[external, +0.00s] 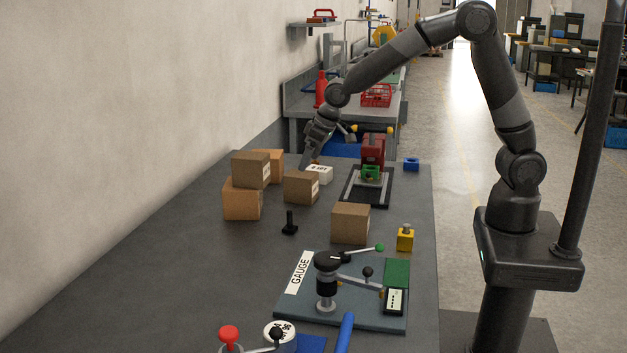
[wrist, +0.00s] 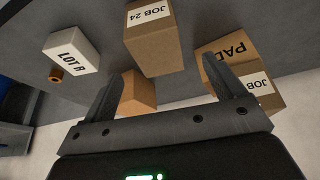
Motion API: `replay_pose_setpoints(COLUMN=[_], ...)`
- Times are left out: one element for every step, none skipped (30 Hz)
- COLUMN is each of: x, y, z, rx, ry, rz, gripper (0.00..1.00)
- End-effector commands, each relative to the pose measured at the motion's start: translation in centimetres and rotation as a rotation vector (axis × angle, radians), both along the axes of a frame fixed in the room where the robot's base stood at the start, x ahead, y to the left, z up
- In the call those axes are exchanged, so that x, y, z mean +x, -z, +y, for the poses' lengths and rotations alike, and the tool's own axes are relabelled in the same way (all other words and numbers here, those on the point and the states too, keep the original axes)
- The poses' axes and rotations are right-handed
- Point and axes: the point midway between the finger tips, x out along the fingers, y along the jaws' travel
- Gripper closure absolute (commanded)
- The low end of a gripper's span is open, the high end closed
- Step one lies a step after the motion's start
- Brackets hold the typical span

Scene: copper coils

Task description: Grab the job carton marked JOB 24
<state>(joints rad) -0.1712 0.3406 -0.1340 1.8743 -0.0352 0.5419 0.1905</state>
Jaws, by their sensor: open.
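The brown carton with a white label reading JOB 24 (wrist: 152,48) shows in the wrist view at top centre, beyond my fingertips and apart from them. In the external view it appears to be the brown carton (external: 301,188) beside the white box. My gripper (wrist: 168,70) is open and empty. In the external view my gripper (external: 313,160) hangs tilted over the far part of the bench, just behind the white box. An orange-brown carton (wrist: 138,93) shows near the left finger.
A white LOT R box (wrist: 72,52) stands left of JOB 24, with a small copper-coloured ring (wrist: 56,75). A PAD carton (wrist: 222,46) and a partly hidden JOB-labelled carton (wrist: 262,90) are right. Stacked cartons (external: 242,200), another carton (external: 350,223) and a gauge fixture (external: 300,300) are nearer.

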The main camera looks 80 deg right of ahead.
Motion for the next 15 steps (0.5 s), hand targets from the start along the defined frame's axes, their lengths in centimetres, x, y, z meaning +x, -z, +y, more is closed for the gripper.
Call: replay_pose_setpoints(x=[0.3, 0.5, 0.7, 0.9, 1.1, 1.3, 1.4, 1.5, 1.6, 1.7, 1.7, 1.8, 1.9, 2.0, 2.2], y=[0.9, 1.4, 2.0, 2.4, 2.7, 3.2, 3.5, 3.7, 3.9, 4.0, 4.1, 4.3, 4.6, 4.9, 5.3], z=[-0.1, -0.1, -0.1, -0.2, -0.2, -0.2, -0.2, -0.3, -0.3, -0.3, -0.3, -0.3, -0.4, -0.4, -0.5], rx=[-0.001, -0.001, 0.000, -0.001, -0.001, 0.000, -0.001, 0.000, 0.000, 0.000, 0.000, 0.000, 0.000, 0.001, 0.000], ry=[0.000, 0.000, 0.000, 0.000, 0.000, 0.000, 0.000, 0.000, 0.001, 0.001, 0.001, 0.001, 0.001, 0.001, 0.001], rz=[0.003, 0.003, 0.004, 0.003, 0.002, 0.002, 0.002, 0.002, 0.001, 0.000, 0.000, 0.000, 0.001, 0.002, 0.003], gripper=[0.13, 0.13, 0.13, 0.13, 0.13, 0.13, 0.13, 0.13, 0.13, 0.13, 0.13, 0.13, 0.13, 0.13, 0.13])
